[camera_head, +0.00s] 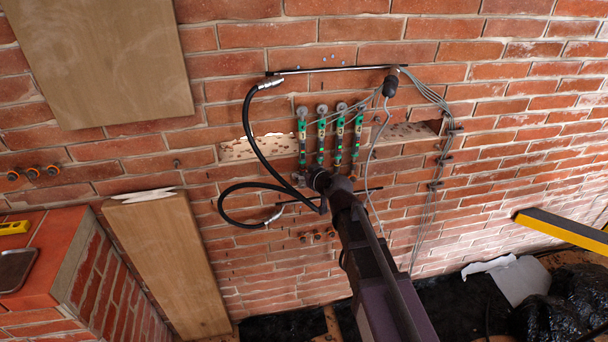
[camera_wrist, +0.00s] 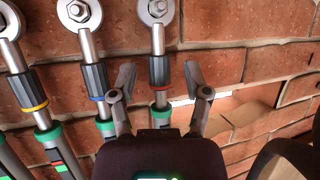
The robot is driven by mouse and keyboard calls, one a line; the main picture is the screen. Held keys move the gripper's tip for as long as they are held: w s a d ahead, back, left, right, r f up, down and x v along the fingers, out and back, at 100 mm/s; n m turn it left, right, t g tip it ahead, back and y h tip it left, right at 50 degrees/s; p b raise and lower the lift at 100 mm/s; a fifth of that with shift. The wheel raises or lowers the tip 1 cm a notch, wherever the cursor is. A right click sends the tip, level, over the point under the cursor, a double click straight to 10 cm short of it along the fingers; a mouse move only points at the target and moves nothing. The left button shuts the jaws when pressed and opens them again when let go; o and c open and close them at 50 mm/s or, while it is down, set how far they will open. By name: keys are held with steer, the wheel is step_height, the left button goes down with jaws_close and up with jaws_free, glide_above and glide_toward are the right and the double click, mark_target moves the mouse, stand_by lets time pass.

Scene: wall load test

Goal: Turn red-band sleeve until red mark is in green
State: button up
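Several upright rods with green sections (camera_head: 322,128) hang side by side on the brick wall in the head view. In the wrist view, the red-band sleeve (camera_wrist: 158,71) is a dark ribbed collar with a red ring, on a steel rod under a round eyelet. My gripper (camera_wrist: 160,78) is open, with one finger on each side of this sleeve and visible gaps between. A green part shows just beyond the red band; its scale and red mark are hidden behind my gripper's body. In the head view my gripper (camera_head: 320,181) is at the rods' lower ends.
A blue-band sleeve (camera_wrist: 95,80) and a yellow-band sleeve (camera_wrist: 27,90) stand close on the left in the wrist view. Black hoses (camera_head: 252,130) loop left of my arm, and a grey cable (camera_head: 372,150) hangs close on the right.

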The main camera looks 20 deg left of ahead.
jaws_close()
steer(key=shift+s+m+t+h, duration=0.1)
steer(key=shift+m+t+h, duration=0.5)
steer(key=shift+m, duration=0.1)
steer(key=shift+o, duration=0.4)
jaws_free()
steer(key=shift+n+g+y, duration=0.6)
steer(key=shift+n, duration=0.1)
